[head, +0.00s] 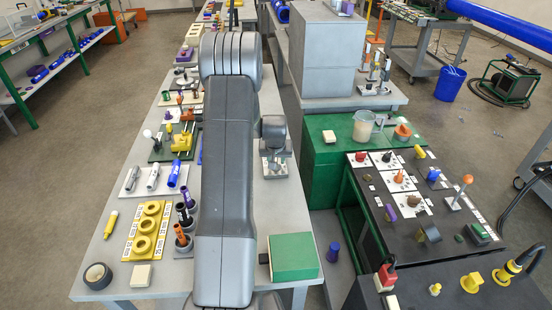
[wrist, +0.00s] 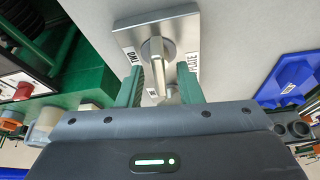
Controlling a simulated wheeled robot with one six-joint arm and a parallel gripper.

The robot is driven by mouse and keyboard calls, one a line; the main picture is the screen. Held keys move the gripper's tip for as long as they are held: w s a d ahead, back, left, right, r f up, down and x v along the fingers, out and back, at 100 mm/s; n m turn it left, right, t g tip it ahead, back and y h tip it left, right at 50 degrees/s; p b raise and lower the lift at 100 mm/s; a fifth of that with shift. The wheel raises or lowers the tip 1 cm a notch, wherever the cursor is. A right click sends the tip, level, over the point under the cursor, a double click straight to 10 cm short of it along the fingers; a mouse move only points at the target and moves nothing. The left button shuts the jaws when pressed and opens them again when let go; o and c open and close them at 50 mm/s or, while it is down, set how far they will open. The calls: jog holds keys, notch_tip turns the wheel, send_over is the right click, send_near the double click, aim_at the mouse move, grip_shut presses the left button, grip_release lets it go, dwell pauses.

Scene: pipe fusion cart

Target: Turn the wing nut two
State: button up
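A square silver plate (wrist: 127,36) carries a round boss with a pale metal wing-shaped piece (wrist: 156,50), likely the wing nut, standing out from it. Small white printed labels sit on the plate; I cannot read them surely. My gripper (wrist: 162,88) has two green fingers, one on each side of the wing piece, with gaps between them and it. It appears open and not clamped. In the head view my gripper (head: 274,150) is over the plate (head: 281,171) on the grey bench, right of my arm. My arm and gripper hide much of the detail there.
A green box (head: 293,257) stands at the bench's front right corner. Yellow rings (head: 147,227) and dark cups lie left of my arm. A green cabinet (head: 325,150) with a beaker stands across a gap to the right. A blue tray (wrist: 287,80) shows in the wrist view.

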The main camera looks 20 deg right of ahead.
grip_shut()
